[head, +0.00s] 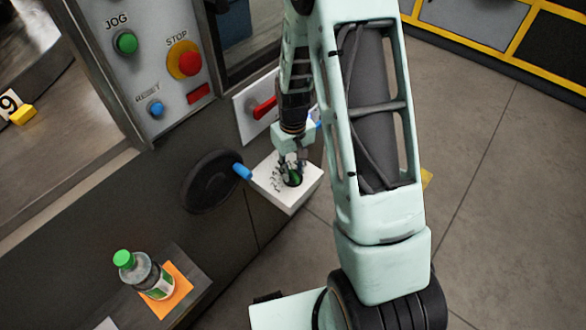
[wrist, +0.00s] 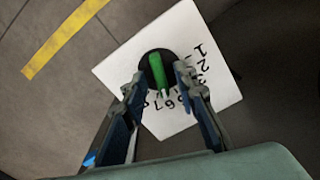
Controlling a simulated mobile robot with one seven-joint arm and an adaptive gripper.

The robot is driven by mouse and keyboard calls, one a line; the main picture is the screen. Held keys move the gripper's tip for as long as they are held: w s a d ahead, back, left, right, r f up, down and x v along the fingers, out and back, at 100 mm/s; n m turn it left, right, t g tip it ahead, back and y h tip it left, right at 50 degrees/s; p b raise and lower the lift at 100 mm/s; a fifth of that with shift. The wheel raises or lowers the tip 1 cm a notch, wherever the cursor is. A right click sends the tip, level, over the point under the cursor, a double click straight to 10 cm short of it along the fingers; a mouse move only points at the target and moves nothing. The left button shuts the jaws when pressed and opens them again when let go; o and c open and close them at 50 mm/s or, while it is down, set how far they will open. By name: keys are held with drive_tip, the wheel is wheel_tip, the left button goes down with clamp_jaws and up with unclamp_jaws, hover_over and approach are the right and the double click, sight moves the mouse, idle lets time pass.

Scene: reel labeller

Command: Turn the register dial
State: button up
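The register dial (wrist: 157,68) is a green bar-shaped knob on a black disc, set in a white square plate (wrist: 120,70) with black numbers around it. The knob's lower end has a pale mark, near the numbers 6 and 7. In the head view the dial (head: 293,178) sits on top of a white box. My gripper (wrist: 160,76) is above the plate, its two fingers apart on either side of the knob. A gap shows between each finger and the knob, and nothing is held. The fingers hide some numbers. In the head view my gripper (head: 290,163) partly covers the dial.
A red lever (head: 264,108) on a white plate is close behind the dial. A black handwheel (head: 212,182) with a blue handle (head: 242,171) is to its left. The button panel (head: 150,70) is upper left. A green-capped bottle (head: 146,273) stands lower left.

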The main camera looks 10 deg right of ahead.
sight(293, 172)
wheel_tip(293, 172, up, 12)
idle(0.4)
drive_tip(key=shift+f, duration=0.1)
idle(0.3)
